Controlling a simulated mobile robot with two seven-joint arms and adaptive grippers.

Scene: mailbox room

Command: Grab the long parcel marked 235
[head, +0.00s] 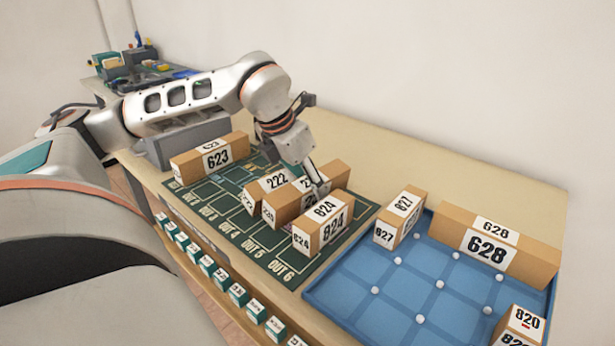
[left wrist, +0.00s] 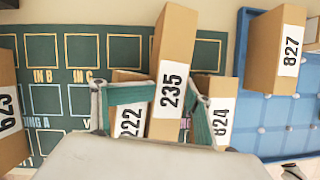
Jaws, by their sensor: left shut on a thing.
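The long cardboard parcel marked 235 (left wrist: 178,45) stands between the fingers of my left gripper (left wrist: 152,105) in the left wrist view. In the head view, my left gripper (head: 319,189) reaches down onto the same long parcel (head: 283,204), between the parcels marked 222 (head: 270,182) and 824 (head: 324,222). The gripper is shut on the 235 parcel. Parcel 824 hides part of it in the head view, and my fingers cover some of its label. My right gripper is not in view.
Parcel 623 (head: 211,158) stands at the left of the green sorting mat (head: 236,222). Parcels 222 and 824 stand close on either side of 235.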

